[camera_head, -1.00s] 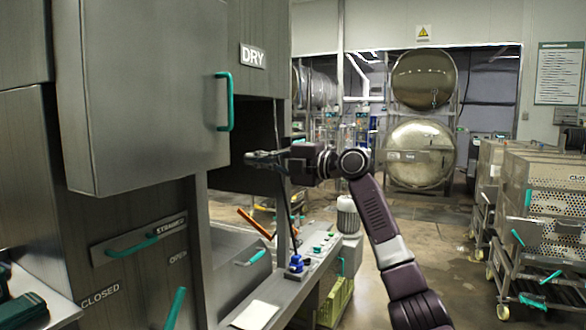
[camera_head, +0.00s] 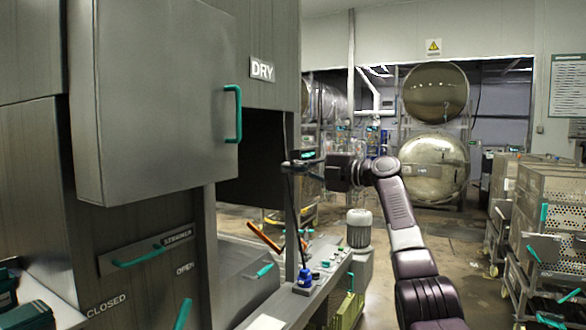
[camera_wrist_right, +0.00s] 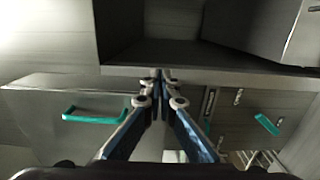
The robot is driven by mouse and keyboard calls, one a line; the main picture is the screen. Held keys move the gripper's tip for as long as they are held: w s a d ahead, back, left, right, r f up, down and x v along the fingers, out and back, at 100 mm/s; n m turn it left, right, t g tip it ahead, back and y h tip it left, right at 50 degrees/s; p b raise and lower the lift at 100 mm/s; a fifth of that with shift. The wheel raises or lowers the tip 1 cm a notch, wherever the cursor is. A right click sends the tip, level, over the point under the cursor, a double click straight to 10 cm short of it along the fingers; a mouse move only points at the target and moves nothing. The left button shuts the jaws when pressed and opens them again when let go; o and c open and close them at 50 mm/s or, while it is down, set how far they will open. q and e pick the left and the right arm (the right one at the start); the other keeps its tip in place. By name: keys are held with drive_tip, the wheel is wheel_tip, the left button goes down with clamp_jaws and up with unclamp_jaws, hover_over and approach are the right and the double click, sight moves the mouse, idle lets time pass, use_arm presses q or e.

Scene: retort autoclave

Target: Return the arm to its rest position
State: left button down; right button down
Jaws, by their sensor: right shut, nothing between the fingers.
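My right arm comes in from the lower right in the head view, bent at the elbow. Its gripper (camera_head: 297,163) points left, level with the dark opening under the DRY sign. The fingers are together and hold nothing. In the right wrist view the shut fingertips (camera_wrist_right: 160,78) meet near the middle, in front of a grey cabinet edge. Whether they touch that edge cannot be told. My left gripper is not in view.
A grey cabinet door (camera_head: 160,100) with a green handle (camera_head: 233,113) stands left of the gripper. Below is a bench (camera_head: 255,318) with a blue knob (camera_head: 304,278). Perforated carts (camera_head: 550,205) stand at right. Open floor (camera_head: 450,235) lies between.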

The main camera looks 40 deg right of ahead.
drive_tip(key=shift+d, duration=0.5)
